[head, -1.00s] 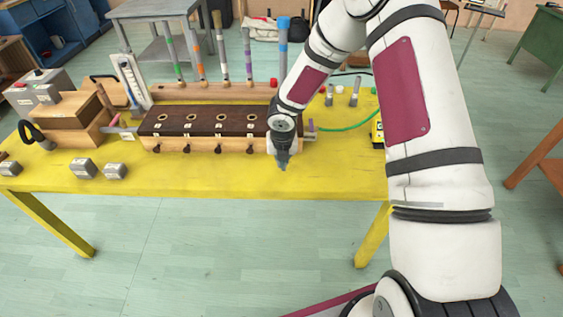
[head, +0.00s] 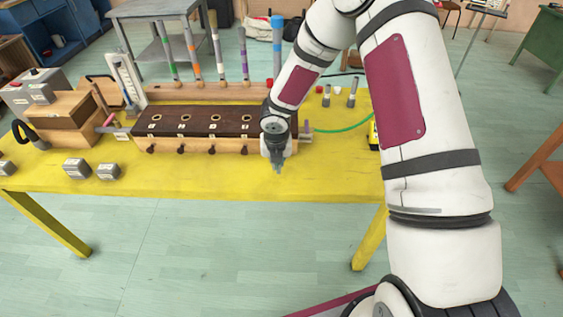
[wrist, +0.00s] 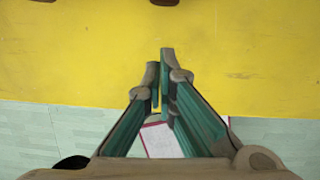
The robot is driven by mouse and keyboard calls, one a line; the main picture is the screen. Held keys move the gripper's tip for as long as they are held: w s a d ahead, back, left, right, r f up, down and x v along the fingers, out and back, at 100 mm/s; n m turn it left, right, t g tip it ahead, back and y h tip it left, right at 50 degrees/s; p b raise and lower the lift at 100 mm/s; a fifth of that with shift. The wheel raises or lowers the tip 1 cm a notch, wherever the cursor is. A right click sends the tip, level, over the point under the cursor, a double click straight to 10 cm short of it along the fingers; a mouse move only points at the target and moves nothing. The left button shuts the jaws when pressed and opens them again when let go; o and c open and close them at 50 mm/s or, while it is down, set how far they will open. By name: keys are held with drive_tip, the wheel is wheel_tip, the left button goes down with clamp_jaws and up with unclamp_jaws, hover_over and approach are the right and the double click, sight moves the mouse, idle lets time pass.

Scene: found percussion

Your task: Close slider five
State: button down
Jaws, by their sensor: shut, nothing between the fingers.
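The slider box (head: 200,143) is a long wooden box with a dark top with round holes. It stands on the yellow table, and several dark slider knobs (head: 211,150) stick out along its front. My gripper (head: 278,168) is shut and empty, pointing down over the table in front of the box's right end. My wrist hides that part of the front, so a fifth knob there does not show in the head view. In the wrist view my fingertips (wrist: 159,68) are over bare yellow table. A brown knob (wrist: 160,2) shows at the top edge, apart from them.
Several tubes with coloured bands, one blue-topped (head: 278,50), stand behind the box. Small grey blocks (head: 77,168) lie at the table's front left. A green cable (head: 345,129) runs to the right. The yellow table's (head: 190,182) front strip is clear.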

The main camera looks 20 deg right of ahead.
drive_tip(key=v, duration=1)
drive_tip(key=shift+p, duration=0.35)
drive_tip(key=s+d+r+m+h, duration=0.1)
drive_tip(key=s+d+r+m, duration=0.2)
drive_tip(key=s+r+m, duration=0.45)
drive_tip(key=s+d+r+m+h, duration=0.2)
drive_tip(key=s+d+r+m, duration=0.25)
drive_tip(key=r+m, duration=0.6)
drive_tip(key=s+a+r+m+t+y, duration=0.1)
drive_tip(key=s+a+r+m+y, duration=0.1)
drive_tip(key=s+r+m, duration=0.2)
drive_tip(key=s+a+r+m+t+y, duration=0.1)
drive_tip(key=s+r+m, duration=0.4)
drive_tip(key=s+m, duration=0.6)
drive_tip(key=s, duration=0.3)
drive_tip(key=shift+a+y, duration=0.4)
drive_tip(key=shift+s+a, duration=0.1)
drive_tip(key=shift+s, duration=0.05)
